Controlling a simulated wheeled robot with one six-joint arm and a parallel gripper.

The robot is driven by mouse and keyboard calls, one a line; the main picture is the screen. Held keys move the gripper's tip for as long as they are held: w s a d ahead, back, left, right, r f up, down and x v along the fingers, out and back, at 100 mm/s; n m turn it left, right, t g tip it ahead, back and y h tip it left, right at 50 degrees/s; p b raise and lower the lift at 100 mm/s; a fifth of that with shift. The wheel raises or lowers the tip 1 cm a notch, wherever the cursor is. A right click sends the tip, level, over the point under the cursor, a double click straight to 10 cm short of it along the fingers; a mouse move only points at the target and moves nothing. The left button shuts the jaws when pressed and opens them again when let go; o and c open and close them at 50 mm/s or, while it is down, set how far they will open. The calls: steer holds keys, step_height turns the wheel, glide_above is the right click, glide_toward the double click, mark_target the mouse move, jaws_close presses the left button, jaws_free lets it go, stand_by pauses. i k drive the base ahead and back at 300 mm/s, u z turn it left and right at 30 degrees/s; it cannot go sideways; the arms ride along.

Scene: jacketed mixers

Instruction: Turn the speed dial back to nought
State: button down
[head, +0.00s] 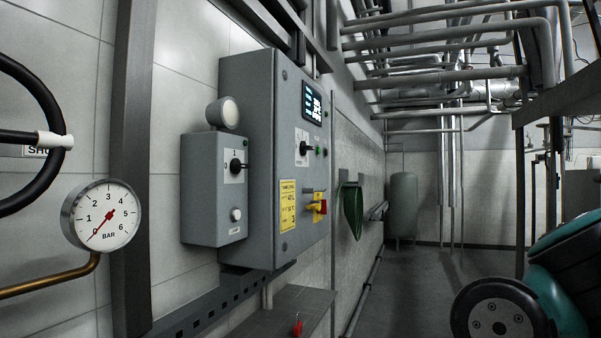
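Two black rotary knobs show on the wall boxes. One knob (236,165) sits on a white plate on the small grey box (205,205). The other knob (304,148) sits on a white plate on the larger grey cabinet (250,120), below a lit display (312,104). The plate markings are too small to tell which is the speed dial or where either points. My gripper is not in view.
The cabinet also carries a red and yellow switch (319,207) and a yellow label (288,205). A pressure gauge (101,215) is at left. A grey ledge (285,315) juts out below. A bulky teal and black wheeled thing (555,300) stands at lower right. Floor (415,280) beyond is clear.

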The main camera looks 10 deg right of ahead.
mark_target(303, 148)
steer(key=z, duration=0.85)
steer(key=i, duration=0.85)
steer(key=u, duration=0.45)
steer(key=i, duration=0.7)
steer(key=u, duration=0.75)
steer(key=k, duration=1)
steer(key=z, duration=1.05)
steer(key=i, duration=0.65)
steer(key=u, duration=0.25)
